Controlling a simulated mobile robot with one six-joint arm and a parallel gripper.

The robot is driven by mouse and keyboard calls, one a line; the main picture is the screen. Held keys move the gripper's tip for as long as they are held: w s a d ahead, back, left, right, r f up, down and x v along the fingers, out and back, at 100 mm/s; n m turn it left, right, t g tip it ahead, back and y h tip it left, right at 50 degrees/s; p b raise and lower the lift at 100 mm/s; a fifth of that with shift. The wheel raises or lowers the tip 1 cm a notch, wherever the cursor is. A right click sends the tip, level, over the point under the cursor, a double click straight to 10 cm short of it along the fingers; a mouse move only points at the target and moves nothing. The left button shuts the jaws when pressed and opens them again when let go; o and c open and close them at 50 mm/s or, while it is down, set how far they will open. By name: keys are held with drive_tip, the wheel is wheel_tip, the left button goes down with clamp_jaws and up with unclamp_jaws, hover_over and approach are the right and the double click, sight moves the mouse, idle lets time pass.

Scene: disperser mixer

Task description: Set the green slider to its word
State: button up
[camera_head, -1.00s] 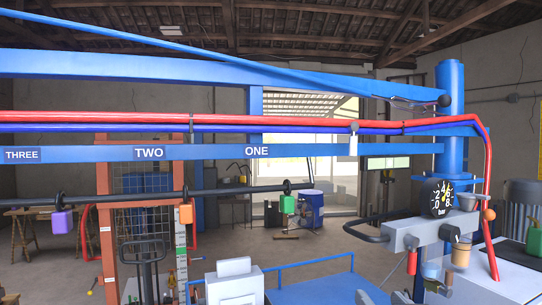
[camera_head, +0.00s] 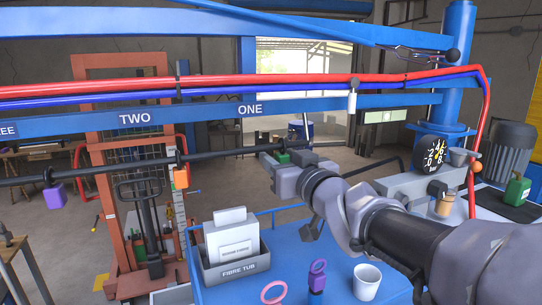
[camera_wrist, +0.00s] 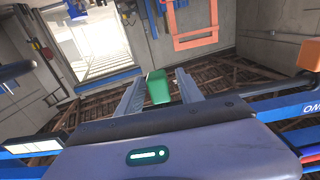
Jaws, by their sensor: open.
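The green slider (camera_head: 283,158) hangs on the dark horizontal rod (camera_head: 225,153), below and to the right of the word ONE (camera_head: 250,108) on the blue beam. My arm partly hides it in the head view. In the wrist view the green slider (camera_wrist: 158,87) shows between the two fingers of my gripper (camera_wrist: 158,80), which is open. I cannot tell whether a finger touches it. The word TWO (camera_head: 135,119) is further left; THREE (camera_head: 8,131) is cut by the picture edge. The orange slider (camera_head: 180,178) and purple slider (camera_head: 55,196) hang further left.
Red and blue pipes (camera_head: 220,82) run along above the beam. A gauge (camera_head: 431,153) and green can (camera_head: 517,189) are at right.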

drive_tip(key=shift+x, duration=1.2)
drive_tip(key=shift+s+d, duration=0.1)
drive_tip(key=shift+c, duration=0.8)
clamp_jaws()
